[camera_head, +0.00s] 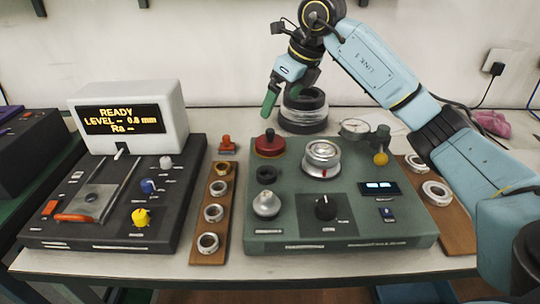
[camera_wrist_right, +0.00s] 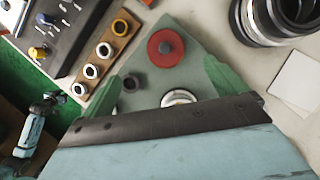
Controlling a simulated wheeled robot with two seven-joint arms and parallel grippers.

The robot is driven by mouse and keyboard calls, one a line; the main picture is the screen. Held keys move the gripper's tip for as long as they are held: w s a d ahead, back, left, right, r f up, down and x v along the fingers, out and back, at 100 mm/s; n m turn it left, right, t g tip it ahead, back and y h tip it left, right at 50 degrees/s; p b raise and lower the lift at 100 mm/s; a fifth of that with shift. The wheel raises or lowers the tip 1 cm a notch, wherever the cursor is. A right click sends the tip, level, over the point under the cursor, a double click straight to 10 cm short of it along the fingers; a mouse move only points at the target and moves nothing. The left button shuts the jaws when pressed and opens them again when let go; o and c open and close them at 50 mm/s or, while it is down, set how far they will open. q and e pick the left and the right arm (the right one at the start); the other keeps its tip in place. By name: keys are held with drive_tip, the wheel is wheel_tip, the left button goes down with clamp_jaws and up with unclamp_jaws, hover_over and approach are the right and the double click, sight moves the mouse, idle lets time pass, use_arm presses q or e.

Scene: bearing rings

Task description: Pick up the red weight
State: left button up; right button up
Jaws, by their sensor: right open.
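The red weight (camera_head: 270,144), a round red disc with a dark knob on top, sits on the back left part of the green panel (camera_head: 350,238). The red weight also shows in the right wrist view (camera_wrist_right: 166,48), ahead of the fingers. My right gripper (camera_head: 269,104) is open, with green fingers, above and just behind the weight. My left gripper is not in the head view.
A dark stacked ring cylinder (camera_head: 303,112) stands behind the panel, close to my right gripper. A silver dial piece (camera_head: 321,160) sits right of the weight. A wooden strip with rings (camera_head: 208,243) and a display device (camera_head: 130,118) are left. A small red part (camera_head: 227,145) is nearby.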

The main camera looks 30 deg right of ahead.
sight(273, 131)
drive_tip(key=b+x, duration=0.1)
drive_tip(key=x, duration=0.7)
drive_tip(key=shift+s+b, duration=0.1)
drive_tip(key=shift+b, duration=0.3)
drive_tip(key=f, duration=0.1)
drive_tip(key=f+b, duration=0.1)
drive_tip(key=f, duration=0.1)
drive_tip(key=w+f+b, duration=0.1)
drive_tip(key=shift+d+f, duration=0.25)
drive_tip(key=shift+f, duration=0.15)
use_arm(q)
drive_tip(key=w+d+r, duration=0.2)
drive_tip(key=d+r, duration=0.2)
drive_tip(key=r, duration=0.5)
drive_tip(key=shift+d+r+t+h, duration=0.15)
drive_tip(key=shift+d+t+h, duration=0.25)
use_arm(e)
drive_tip(key=shift+w+f, duration=0.2)
drive_tip(key=shift+f, duration=0.05)
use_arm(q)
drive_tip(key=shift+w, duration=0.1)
use_arm(e)
drive_tip(key=c, duration=1.4)
drive_tip(key=shift+r, duration=0.15)
drive_tip(key=shift+c, duration=0.6)
